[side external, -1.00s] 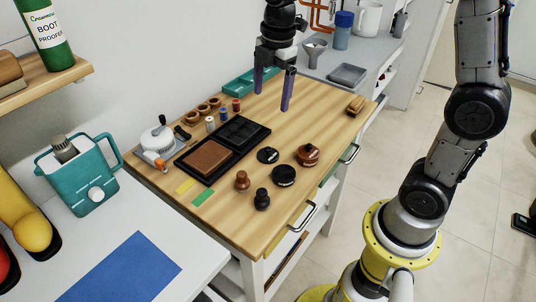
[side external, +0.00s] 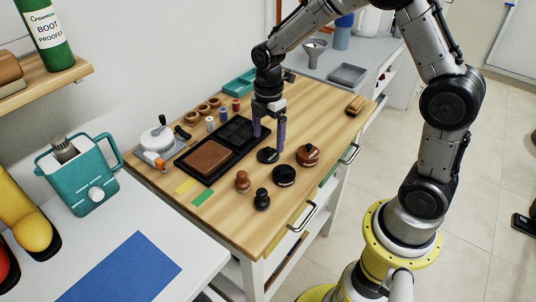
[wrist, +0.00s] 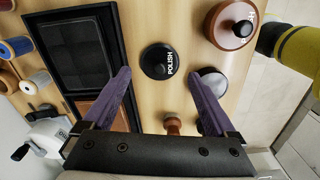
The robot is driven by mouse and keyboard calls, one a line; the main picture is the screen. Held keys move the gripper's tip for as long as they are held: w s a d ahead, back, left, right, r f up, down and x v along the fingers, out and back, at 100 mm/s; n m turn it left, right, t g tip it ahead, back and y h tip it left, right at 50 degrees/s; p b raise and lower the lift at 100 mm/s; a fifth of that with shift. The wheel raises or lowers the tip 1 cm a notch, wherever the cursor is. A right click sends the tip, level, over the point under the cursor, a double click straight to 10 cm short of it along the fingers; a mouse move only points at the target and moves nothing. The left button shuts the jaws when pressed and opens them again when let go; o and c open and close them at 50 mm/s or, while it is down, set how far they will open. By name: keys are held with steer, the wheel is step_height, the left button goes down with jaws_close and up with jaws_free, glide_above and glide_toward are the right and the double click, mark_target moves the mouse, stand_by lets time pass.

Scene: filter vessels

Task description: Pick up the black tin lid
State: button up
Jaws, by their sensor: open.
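The black tin lid (side external: 267,156) is a round black disc with a small knob, lying on the wooden worktop. In the wrist view the lid (wrist: 157,61) shows white "POLISH" lettering, just beyond and between my fingertips. My gripper (side external: 269,143) points down over it, with its purple fingers apart and nothing between them. In the wrist view my gripper (wrist: 159,76) has one finger on each side of the lid's line. I cannot tell the exact height of the fingertips above the worktop.
A second dark round tin (side external: 284,176) lies close by, partly hidden by the right finger in the wrist view. A brown knobbed tin (side external: 308,155) stands to the right. A black tray (side external: 262,128) lies to the left. Brown (side external: 242,181) and black (side external: 262,200) knobbed pieces stand nearer.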

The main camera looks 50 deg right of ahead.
mark_target(268, 152)
step_height(268, 152, down, 4)
steer(key=shift+f, duration=0.2)
steer(key=c, duration=1.1)
steer(key=shift+r, duration=0.15)
